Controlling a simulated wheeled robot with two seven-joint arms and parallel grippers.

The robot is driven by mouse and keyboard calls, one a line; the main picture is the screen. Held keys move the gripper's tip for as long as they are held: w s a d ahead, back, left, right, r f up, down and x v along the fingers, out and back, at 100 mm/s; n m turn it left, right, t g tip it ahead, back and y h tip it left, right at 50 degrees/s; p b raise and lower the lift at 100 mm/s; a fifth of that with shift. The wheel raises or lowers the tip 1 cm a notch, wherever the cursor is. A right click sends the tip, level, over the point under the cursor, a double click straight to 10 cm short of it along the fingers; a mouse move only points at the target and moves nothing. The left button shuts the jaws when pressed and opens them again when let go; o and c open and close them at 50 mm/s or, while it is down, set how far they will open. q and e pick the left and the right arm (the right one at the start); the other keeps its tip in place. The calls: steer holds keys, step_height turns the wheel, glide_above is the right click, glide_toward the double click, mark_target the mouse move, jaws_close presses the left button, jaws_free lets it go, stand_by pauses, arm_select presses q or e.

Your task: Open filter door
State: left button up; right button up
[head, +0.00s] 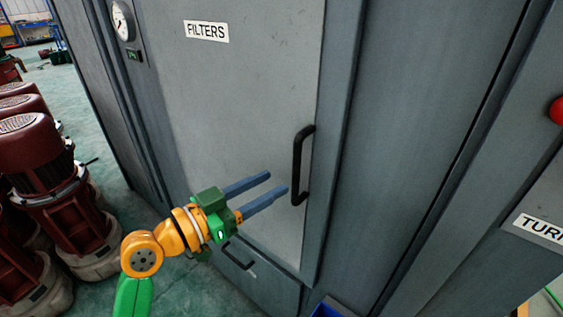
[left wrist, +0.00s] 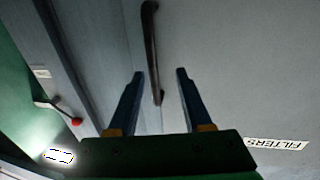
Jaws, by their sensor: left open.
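The filter door (head: 240,95) is a pale grey panel with a "FILTERS" label (head: 206,31), and it looks shut in its darker frame. Its black vertical handle (head: 299,165) is on the door's right side. My left gripper (head: 279,183) is open and empty, its two blue fingers pointing at the handle from the left. In the left wrist view the handle (left wrist: 151,50) shows ahead, between and beyond the fingertips (left wrist: 160,74); the fingers look apart from it.
A lower panel with a black handle (head: 237,257) is below the door. Several red motors (head: 38,160) stand at the left. A gauge (head: 122,20) is at the cabinet's upper left.

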mark_target(293, 176)
arm_select(q)
steer(key=w+d, duration=0.1)
steer(key=d, duration=0.1)
steer(key=w+d+p, duration=0.1)
steer(key=w+d, duration=0.1)
steer(key=d, duration=0.1)
steer(key=shift+d+r+p, duration=0.3)
steer(key=shift+d+p, duration=0.05)
steer(key=shift+w+f, duration=0.15)
steer(key=shift+w, duration=0.15)
steer(key=shift+a, duration=0.15)
steer(key=shift+s, duration=0.1)
steer(key=c, duration=0.7)
jaws_close()
arm_select(e)
steer(key=shift+s+d+r, duration=0.15)
steer(key=shift+r, duration=0.35)
steer(key=shift+s+d+r, duration=0.1)
steer(key=shift+r, duration=0.4)
steer(key=shift+d, duration=0.15)
